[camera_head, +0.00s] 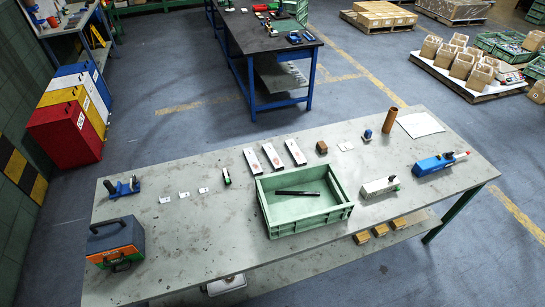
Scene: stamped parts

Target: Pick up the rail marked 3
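Three pale rails with small dark or reddish marks lie side by side behind the green crate: a left rail (252,161), a middle rail (272,156) and a right rail (295,152). Their marks are too small to read, so I cannot tell which is marked 3. They lie flat on the grey table (200,245), apart from each other. Neither of my grippers is in view.
The green crate (285,226) holds a black bar (298,193). A wooden block (321,147), a brown cylinder (390,120), a white-grey device (380,187) and a blue tool (434,164) stand to the right. A grey case (115,242) stands at the left. The front middle is clear.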

